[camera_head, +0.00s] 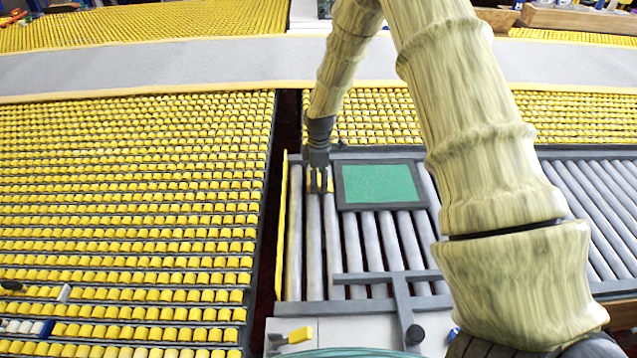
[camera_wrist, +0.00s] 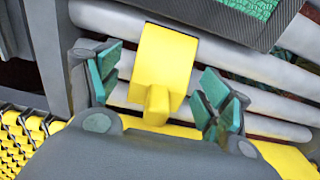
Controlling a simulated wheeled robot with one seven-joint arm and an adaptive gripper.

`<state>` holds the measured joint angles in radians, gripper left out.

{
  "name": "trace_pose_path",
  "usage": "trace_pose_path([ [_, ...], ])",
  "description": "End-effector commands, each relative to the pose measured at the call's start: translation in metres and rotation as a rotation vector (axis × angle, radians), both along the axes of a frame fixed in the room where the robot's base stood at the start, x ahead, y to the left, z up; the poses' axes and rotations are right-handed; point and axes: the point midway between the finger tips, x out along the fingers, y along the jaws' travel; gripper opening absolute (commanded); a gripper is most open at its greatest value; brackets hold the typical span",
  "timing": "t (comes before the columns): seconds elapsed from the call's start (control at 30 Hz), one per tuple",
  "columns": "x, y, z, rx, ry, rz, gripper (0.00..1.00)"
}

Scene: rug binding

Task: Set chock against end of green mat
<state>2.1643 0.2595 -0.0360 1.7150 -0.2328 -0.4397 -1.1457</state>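The green mat (camera_head: 380,184) has a dark grey border and lies flat on the grey rollers. Its corner shows at the top right of the wrist view (camera_wrist: 252,8). A yellow chock (camera_wrist: 166,55) with a knob stands on the rollers beside the mat's left end. It shows small in the head view (camera_head: 329,182), partly behind my fingers. The chock's edge is close to the mat's border; I cannot tell whether they touch. My gripper (camera_head: 319,188) is over the chock. Its green-padded fingers (camera_wrist: 160,92) are open either side of the knob, with a gap on each side.
A yellow rail (camera_head: 281,230) runs along the left end of the roller bed. A second yellow piece with a dark handle (camera_head: 298,335) lies on the grey surface in front. A grey T-shaped bar (camera_head: 400,300) crosses the front rollers. Yellow-roller conveyors (camera_head: 120,200) fill the left.

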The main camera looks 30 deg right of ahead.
Motion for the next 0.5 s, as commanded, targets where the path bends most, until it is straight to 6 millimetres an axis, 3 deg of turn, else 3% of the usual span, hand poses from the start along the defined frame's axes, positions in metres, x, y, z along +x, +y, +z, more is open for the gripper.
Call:
trace_pose_path([
  [0.2,0.001,-0.001,0.040,0.000,-0.003,0.000,0.79],
  [0.5,0.000,-0.002,0.083,0.000,-0.002,-0.001,0.79],
])
